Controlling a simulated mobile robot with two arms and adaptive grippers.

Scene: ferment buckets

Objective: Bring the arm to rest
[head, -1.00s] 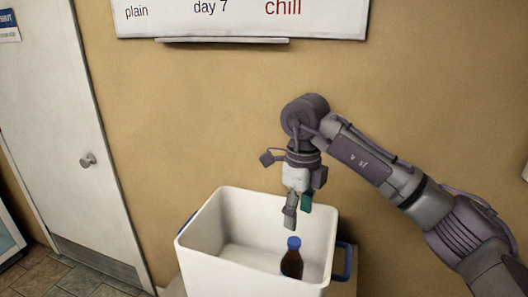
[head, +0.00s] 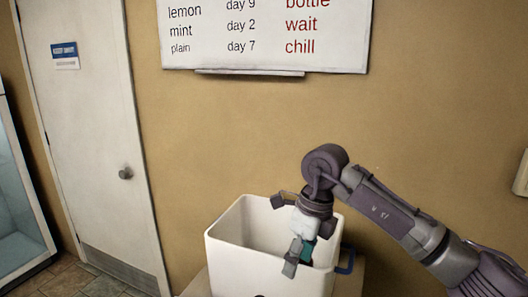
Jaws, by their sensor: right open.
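My right gripper (head: 299,256) comes in from the right and points down over the right part of a white open bin (head: 265,275). Its fingers are open and overlap the bin's interior and front wall in the picture; how deep they are I cannot tell. The dark bottle with a blue cap is almost wholly hidden behind the fingers; only a dark patch shows beside them. I see nothing between the fingertips. My left gripper is out of view.
A whiteboard (head: 264,36) with lemon, mint and plain rows hangs on the tan wall (head: 430,100). A white door (head: 90,140) is at left. The wall area above my arm is clear.

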